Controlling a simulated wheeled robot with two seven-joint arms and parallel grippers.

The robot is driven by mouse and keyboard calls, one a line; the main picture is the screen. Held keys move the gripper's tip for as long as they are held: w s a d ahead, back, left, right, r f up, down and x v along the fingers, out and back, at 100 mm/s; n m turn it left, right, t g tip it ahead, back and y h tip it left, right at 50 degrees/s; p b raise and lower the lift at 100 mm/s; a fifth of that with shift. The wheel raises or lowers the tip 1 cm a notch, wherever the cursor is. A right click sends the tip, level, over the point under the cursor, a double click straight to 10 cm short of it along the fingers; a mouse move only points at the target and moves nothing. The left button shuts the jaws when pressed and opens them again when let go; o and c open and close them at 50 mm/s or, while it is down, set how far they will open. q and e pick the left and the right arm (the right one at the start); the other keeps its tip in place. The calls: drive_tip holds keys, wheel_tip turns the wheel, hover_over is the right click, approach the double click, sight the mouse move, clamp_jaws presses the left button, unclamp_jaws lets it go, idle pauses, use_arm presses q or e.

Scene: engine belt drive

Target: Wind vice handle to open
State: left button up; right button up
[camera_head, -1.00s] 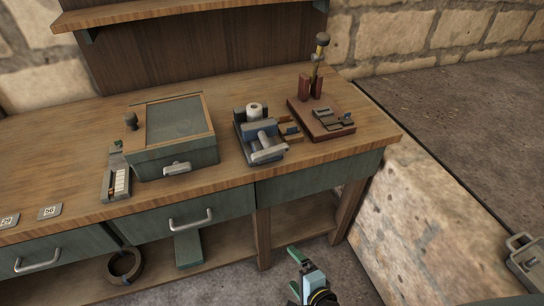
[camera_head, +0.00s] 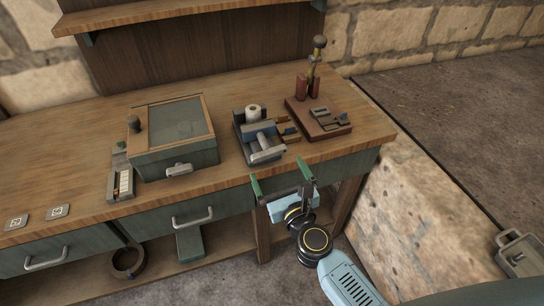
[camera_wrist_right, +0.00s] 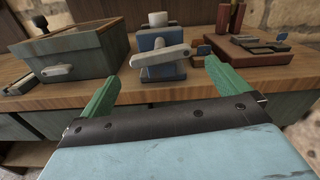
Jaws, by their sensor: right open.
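The vice (camera_head: 247,124) is a small blue-grey block at the front of the bench, with a white cylinder standing in it. Its pale grey handle (camera_head: 268,155) is a bar on the front face, near the bench edge. In the right wrist view the vice (camera_wrist_right: 161,70) and its handle (camera_wrist_right: 160,56) show ahead, between the fingers, with the handle tilted slightly. My right gripper (camera_head: 280,171) is open and empty, its green fingers at the bench's front edge, just below and right of the handle and apart from it. My left gripper is not in view.
Left of the vice is a green-grey box (camera_head: 176,158) with a front handle. To the right is a red-brown board (camera_head: 322,128) carrying metal parts and a tall brass-coloured tool. The bench's front edge and drawer handle (camera_head: 192,218) are below.

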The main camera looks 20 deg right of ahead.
sight(270, 156)
drive_tip(key=shift+w+a, duration=0.1)
drive_tip(key=shift+w, duration=2.55)
drive_tip(key=c, duration=0.7)
